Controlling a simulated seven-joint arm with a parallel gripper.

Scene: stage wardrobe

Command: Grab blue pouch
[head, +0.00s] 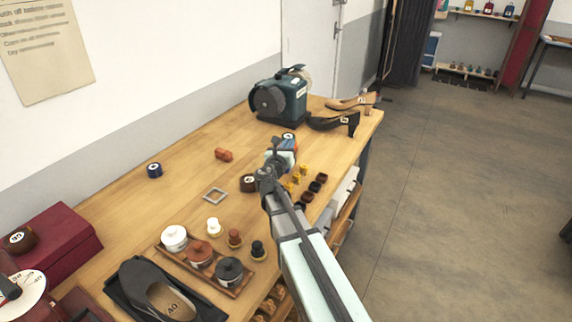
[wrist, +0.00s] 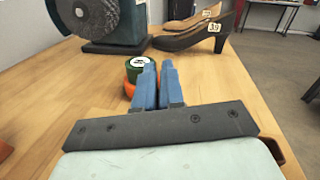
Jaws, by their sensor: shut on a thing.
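My gripper (wrist: 158,72) is over the wooden bench, its two blue fingers close together with a narrow gap. Just beyond the fingertips is a round orange thing (wrist: 131,89), partly hidden by the fingers; a sliver of orange shows between them. A round green-topped thing (wrist: 139,62) with a white label sits on or against the orange one; it also shows in the head view (head: 288,136). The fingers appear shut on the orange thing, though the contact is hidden. No blue pouch can be made out. A small round dark blue thing (head: 154,171) with a white label stands farther left.
A dark green machine (head: 282,98) with a grey wheel stands beyond my gripper, with heeled shoes (head: 335,122) to its right. A brown roll (head: 249,183), small yellow and dark pieces (head: 318,182) and a tray of jars (head: 236,284) lie nearer.

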